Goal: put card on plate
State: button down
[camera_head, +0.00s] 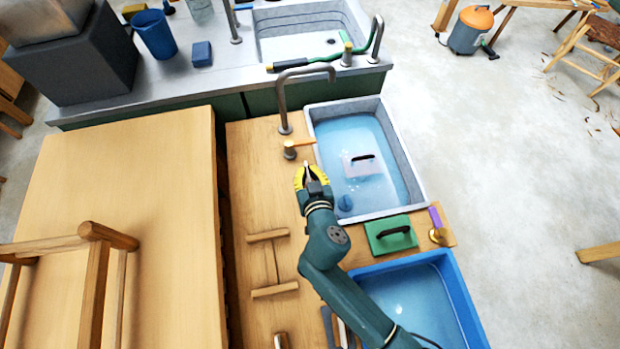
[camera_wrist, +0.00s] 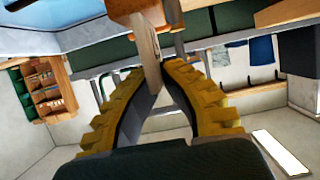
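My gripper (camera_head: 306,170) has yellow fingers and hangs over the wooden worktop beside the grey basin. In the wrist view, the fingertips (camera_wrist: 157,72) lean toward each other, with a pale wooden-looking strip (camera_wrist: 147,45) between or just beyond them. I cannot tell if they grip it, or if it is the card. A small pale bit also shows at the tips in the head view. No card or plate is clearly identifiable. A thin purple piece (camera_head: 434,216) stands at the worktop's right edge, beside a small brass object (camera_head: 438,236).
A grey water-filled basin (camera_head: 418,198) holds a black-handled float (camera_head: 358,170). A green float (camera_head: 381,246) lies between it and a blue water tub (camera_head: 462,285). A tap (camera_head: 282,100) and wooden-handled tool (camera_head: 290,149) stand beyond my gripper. An H-shaped wooden piece (camera_head: 270,262) lies left.

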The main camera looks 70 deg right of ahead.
notch_tip(320, 180, down, 4)
jog(key=shift+f+b, duration=0.15)
jog(key=shift+b, duration=0.45)
jog(key=shift+f, duration=0.2)
jog(key=c, duration=1.2)
grip_release()
jog(key=shift+c, duration=0.2)
jog(key=shift+r, duration=0.15)
jog(key=shift+a+r, duration=0.15)
jog(key=shift+a, duration=0.05)
jog(key=p+v, duration=0.1)
jog(key=v, duration=1)
jog(key=shift+s+a, duration=0.2)
